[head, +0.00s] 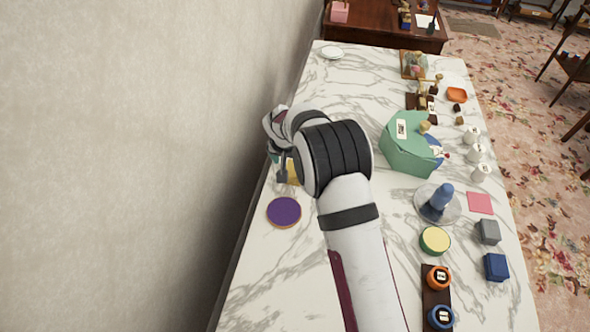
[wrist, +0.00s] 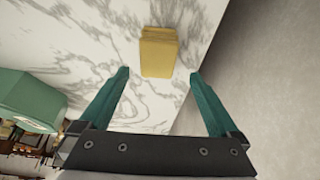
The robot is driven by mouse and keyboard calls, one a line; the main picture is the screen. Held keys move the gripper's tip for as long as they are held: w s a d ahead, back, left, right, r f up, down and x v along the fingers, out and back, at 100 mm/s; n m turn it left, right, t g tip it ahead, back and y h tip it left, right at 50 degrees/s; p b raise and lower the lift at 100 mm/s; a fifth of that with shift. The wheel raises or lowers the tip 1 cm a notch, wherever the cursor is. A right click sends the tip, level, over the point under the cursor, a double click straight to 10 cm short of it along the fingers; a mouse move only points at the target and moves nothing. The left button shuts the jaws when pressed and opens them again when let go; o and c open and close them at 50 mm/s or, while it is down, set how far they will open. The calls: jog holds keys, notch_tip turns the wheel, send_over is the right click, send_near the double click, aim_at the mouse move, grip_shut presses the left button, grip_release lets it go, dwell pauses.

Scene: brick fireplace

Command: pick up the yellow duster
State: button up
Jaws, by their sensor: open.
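The yellow duster (wrist: 159,55) is a folded yellow stack lying on the white marble table. In the wrist view it lies just beyond my fingertips, between their lines. In the head view only part of the duster (head: 293,172) shows, next to my gripper; my wrist hides the rest. My gripper (wrist: 158,75) has two green fingers spread wide, open and empty. In the head view my gripper (head: 282,168) is mostly hidden by my own arm at the table's left side.
A purple round lid-like disc (head: 284,212) lies on the table close in front of the duster. A green box (head: 404,150) stands to the right. A plain wall (head: 130,150) runs along the table's left edge. Many small items line the right side.

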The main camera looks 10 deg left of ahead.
jog(key=x, duration=0.4)
jog(key=shift+d+f, duration=0.25)
jog(key=shift+f, duration=0.15)
jog(key=c, duration=1.4)
jog(key=shift+r, duration=0.65)
notch_tip(320, 180, up, 3)
jog(key=shift+r, duration=0.1)
jog(key=d+r, duration=0.2)
jog(key=d, duration=0.2)
jog(key=s+d+r, duration=0.1)
jog(key=d+r, duration=0.1)
jog(key=d, duration=0.1)
jog(key=d+r, duration=0.2)
jog(key=d, duration=0.2)
jog(key=shift+s+d+r, duration=0.3)
jog(key=shift+s, duration=0.05)
